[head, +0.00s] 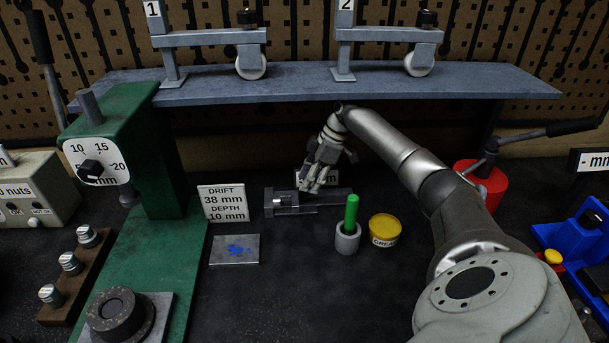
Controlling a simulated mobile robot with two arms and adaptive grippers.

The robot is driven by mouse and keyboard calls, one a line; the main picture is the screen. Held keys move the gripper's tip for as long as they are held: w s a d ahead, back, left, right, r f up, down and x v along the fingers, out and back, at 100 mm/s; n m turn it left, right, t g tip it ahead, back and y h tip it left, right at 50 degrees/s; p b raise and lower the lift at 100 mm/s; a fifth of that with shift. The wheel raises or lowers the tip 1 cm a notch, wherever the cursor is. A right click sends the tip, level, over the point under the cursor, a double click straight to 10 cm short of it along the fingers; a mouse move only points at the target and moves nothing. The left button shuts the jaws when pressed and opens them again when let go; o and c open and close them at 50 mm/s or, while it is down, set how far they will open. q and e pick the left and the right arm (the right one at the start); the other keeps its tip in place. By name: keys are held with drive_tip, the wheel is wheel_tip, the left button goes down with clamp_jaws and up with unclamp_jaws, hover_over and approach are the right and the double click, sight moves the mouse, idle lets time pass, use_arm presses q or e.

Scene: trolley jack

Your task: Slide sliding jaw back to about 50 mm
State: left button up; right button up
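A small grey vise (333,198) lies on the dark bench near the middle of the head view. Its jaw blocks (284,200) show at the left end, but which one slides is too small to tell. My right gripper (313,187) points down over the middle of the vise, just right of those blocks. Its fingers are small and overlap, so I cannot tell if they are open, shut or touching the vise. A white label behind is mostly hidden by the gripper. My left gripper is not in view.
A green rod stands in a grey cup (347,240) in front of the vise, beside a yellow grease tin (384,229). A drift/depth sign (223,203) and a green press (150,200) stand left. A grey shelf (320,82) spans behind. The front middle bench is clear.

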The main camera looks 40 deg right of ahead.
drive_tip(key=s+d, duration=0.2)
drive_tip(key=d, duration=0.1)
drive_tip(key=s+d, duration=0.2)
drive_tip(key=s, duration=0.1)
drive_tip(key=s+d, duration=0.2)
drive_tip(key=d, duration=0.1)
drive_tip(key=shift+s+d+f, duration=0.1)
drive_tip(key=shift+s+d, duration=0.1)
drive_tip(key=shift+d, duration=0.15)
drive_tip(key=shift+f, duration=0.1)
